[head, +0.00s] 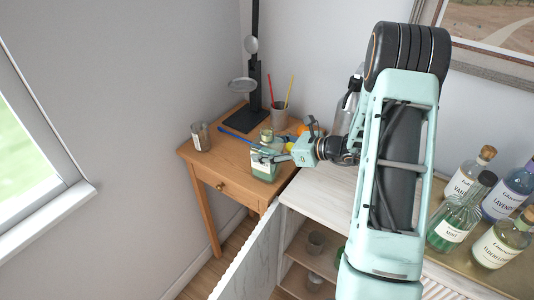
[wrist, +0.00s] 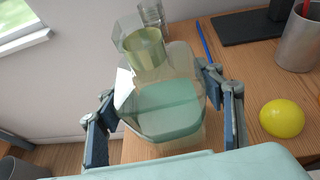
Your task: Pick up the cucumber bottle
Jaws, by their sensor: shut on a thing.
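A clear faceted glass bottle with pale green liquid, which I take to be the cucumber bottle (head: 264,170), shows at the front right of the small wooden table. It also shows in the wrist view (wrist: 165,108), with a pale yellow-green neck and a white label at its left side. My gripper (head: 272,156) is shut on the bottle's body. In the wrist view its two fingers (wrist: 158,90) press on opposite sides. The label's writing is not readable. I cannot tell whether the bottle's base touches the table.
The wooden table (head: 188,152) also holds a glass jar (head: 200,137), a blue pencil (wrist: 205,42), a yellow ball (wrist: 282,118), a pencil cup (head: 279,115) and a black stand (head: 246,119). Several labelled bottles stand on the right counter. A cabinet door (head: 250,262) hangs open below.

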